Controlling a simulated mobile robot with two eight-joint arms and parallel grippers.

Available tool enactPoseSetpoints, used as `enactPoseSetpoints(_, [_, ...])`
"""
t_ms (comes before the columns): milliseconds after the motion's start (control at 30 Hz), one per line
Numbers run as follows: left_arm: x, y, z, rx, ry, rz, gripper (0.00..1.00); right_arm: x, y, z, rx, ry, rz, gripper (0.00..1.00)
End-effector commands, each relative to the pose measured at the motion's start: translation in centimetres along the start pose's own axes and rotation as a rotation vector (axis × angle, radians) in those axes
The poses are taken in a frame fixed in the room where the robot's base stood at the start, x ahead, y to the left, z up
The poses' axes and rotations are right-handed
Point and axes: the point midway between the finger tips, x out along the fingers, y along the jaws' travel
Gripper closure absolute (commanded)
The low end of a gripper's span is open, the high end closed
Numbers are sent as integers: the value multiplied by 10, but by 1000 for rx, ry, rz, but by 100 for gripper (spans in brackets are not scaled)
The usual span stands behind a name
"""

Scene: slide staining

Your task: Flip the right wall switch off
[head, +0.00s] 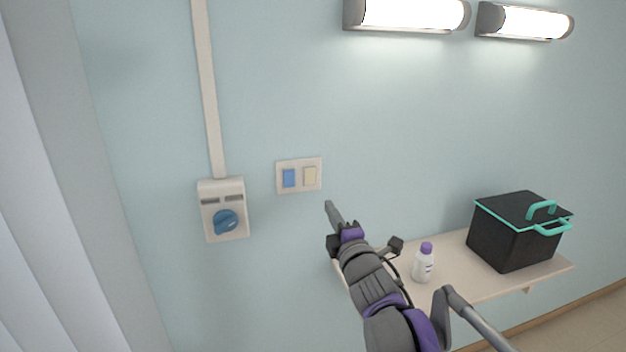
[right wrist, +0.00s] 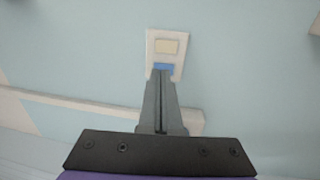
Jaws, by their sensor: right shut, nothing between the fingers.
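A white wall plate (head: 299,189) on the pale blue wall holds two rocker switches side by side. The left switch (head: 289,178) is blue and the right switch (head: 310,176) is cream. My right gripper (head: 329,205) is shut and empty, just below and right of the plate in the head view. In the right wrist view the shut fingers (right wrist: 160,75) point at the plate (right wrist: 178,72); the blue switch (right wrist: 163,66) is right at their tips and the cream switch (right wrist: 167,46) lies beyond. I cannot tell whether the tips touch anything. My left gripper is not in view.
A control box (head: 223,209) with a blue knob (head: 226,221) is on the wall left of the plate. A shelf (head: 482,284) below right bears a white bottle with a purple cap (head: 423,263) and a black lidded box (head: 514,232). Two lamps (head: 412,14) are lit above.

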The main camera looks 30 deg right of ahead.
Motion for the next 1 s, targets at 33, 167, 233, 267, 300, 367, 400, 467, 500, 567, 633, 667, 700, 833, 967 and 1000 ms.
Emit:
enactPoseSetpoints(33, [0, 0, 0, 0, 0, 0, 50, 4, 0, 0, 1, 0, 0, 100])
enactPoseSetpoints(167, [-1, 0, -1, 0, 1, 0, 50, 20, 0, 0, 2, 0, 0, 100])
enactPoseSetpoints(233, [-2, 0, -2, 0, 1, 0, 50, 33, 0, 0, 1, 0, -1, 100])
enactPoseSetpoints(267, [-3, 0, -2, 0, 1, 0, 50, 40, 0, 0, 2, 0, -1, 100])
enactPoseSetpoints(300, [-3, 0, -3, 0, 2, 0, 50, 48, 0, 0, 3, 1, -1, 100])
enactPoseSetpoints(367, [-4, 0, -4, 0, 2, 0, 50, 62, 0, 0, 1, 1, -1, 100])
enactPoseSetpoints(400, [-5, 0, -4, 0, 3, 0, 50, 70, 0, 0, 1, 1, -1, 100])
enactPoseSetpoints(467, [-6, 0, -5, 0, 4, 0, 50, 83, 1, 0, 3, 0, -1, 100])
enactPoseSetpoints(500, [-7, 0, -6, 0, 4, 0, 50, 91, 1, 0, 2, 0, -1, 100])
enactPoseSetpoints(567, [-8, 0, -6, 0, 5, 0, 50, 102, 0, 0, 1, 0, -1, 100])
enactPoseSetpoints(633, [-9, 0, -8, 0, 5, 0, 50, 114, 1, 0, 2, 0, 0, 100])
enactPoseSetpoints(667, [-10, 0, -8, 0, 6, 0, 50, 118, 1, 0, 2, 0, 0, 100])
enactPoseSetpoints(700, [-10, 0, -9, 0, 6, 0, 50, 123, 0, 0, 2, 0, 0, 100])
enactPoseSetpoints(833, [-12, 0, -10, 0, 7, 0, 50, 134, 0, 0, 1, 0, 0, 100])
enactPoseSetpoints(967, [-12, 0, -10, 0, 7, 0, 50, 138, 0, 0, 1, 0, -1, 100])
enactPoseSetpoints(1000, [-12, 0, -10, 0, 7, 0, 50, 138, 0, 0, 1, 0, -1, 100])
